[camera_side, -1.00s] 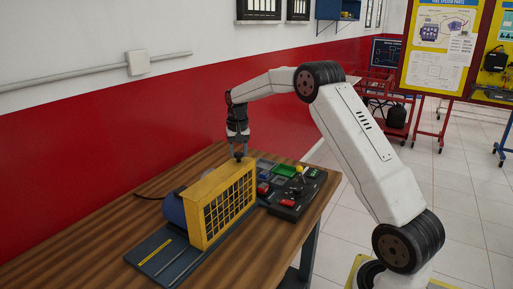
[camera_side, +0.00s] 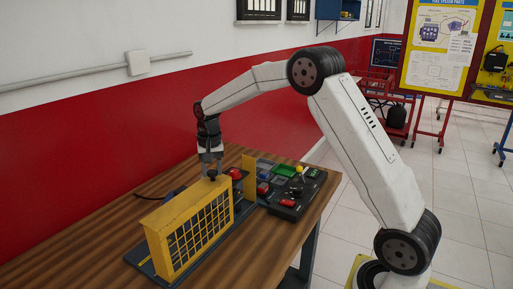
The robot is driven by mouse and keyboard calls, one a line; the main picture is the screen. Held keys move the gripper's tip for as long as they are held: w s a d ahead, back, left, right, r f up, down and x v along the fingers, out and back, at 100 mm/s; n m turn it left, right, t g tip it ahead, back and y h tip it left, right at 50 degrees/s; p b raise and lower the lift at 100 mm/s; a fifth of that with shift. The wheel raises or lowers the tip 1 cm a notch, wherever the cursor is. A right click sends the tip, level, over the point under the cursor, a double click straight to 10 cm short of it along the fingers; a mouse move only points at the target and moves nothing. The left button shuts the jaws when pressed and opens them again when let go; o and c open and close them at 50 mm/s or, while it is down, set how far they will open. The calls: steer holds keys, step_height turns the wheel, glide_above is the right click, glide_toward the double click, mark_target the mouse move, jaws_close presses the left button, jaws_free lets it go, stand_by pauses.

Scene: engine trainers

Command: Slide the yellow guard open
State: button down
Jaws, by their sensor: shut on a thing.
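The yellow guard (camera_side: 190,230) is a boxy cover with a dark mesh front. It stands at the front-left end of a dark base plate (camera_side: 135,266) on the table. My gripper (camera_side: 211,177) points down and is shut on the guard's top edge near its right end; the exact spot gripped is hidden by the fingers. A yellow upright plate (camera_side: 249,176) stands apart to the right of the guard, with a red part (camera_side: 234,173) beside it.
A dark panel with switches, a green block and red parts (camera_side: 288,190) lies to the right of the yellow plate. The wooden table (camera_side: 70,235) is clear to the left. A red and white wall runs behind.

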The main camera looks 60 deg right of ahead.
steer(key=shift+r, duration=0.15)
steer(key=shift+c, duration=1.3)
jaws_free()
steer(key=shift+r, duration=3.85)
steer(key=s+a+f+n+t, duration=0.1)
steer(key=s+a+f+n, duration=0.3)
steer(key=s, duration=0.7)
steer(key=s+a+f+n+t, duration=0.1)
steer(key=s+a+f+n, duration=0.4)
steer(key=s, duration=0.7)
step_height(320, 180, down, 4)
steer(key=shift+a+f+t, duration=0.2)
steer(key=shift+a+t, duration=0.1)
steer(key=shift+a, duration=0.8)
